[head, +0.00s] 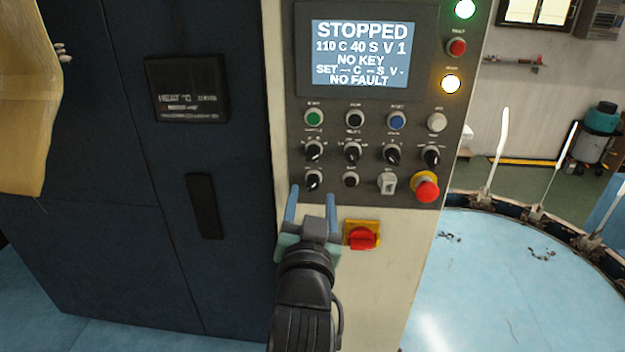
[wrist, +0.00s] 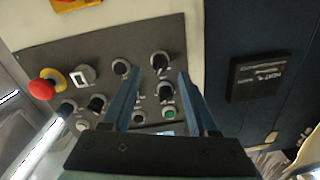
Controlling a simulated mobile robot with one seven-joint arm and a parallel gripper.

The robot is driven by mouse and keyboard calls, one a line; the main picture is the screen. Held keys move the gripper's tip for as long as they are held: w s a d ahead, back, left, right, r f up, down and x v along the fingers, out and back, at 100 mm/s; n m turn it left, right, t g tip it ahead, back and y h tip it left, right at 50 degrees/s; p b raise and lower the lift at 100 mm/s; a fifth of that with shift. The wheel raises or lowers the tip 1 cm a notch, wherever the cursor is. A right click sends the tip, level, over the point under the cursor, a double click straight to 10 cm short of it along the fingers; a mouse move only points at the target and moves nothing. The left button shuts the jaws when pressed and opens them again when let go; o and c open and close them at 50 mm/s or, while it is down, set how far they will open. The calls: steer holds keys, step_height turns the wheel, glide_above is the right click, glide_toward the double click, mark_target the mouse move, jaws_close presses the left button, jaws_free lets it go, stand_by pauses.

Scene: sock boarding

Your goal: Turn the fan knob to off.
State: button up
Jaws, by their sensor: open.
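The control panel (head: 375,185) carries several black rotary knobs, with labels too small to read, so I cannot tell by label which is the fan knob. My gripper (head: 312,192) is open and empty, its two blue fingers pointing up at the panel's lower left. A black knob (head: 313,180) in the bottom row shows between and just beyond the fingertips. In the wrist view the same knob (wrist: 160,63) lies between the fingertips (wrist: 161,74), with another knob (wrist: 165,92) above it on the panel also framed by the fingers. Contact is not visible.
A screen (head: 361,50) reads STOPPED and NO FAULT. A key switch (head: 388,182), a red emergency button (head: 427,187) and a red-on-yellow switch (head: 362,237) are close by. A dark cabinet door (head: 100,215) stands left; a round blue table (head: 500,280) lies right.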

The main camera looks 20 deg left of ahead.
mark_target(313, 187)
steer(key=shift+p+x, duration=0.45)
steer(key=shift+x, duration=1.25)
jaws_close()
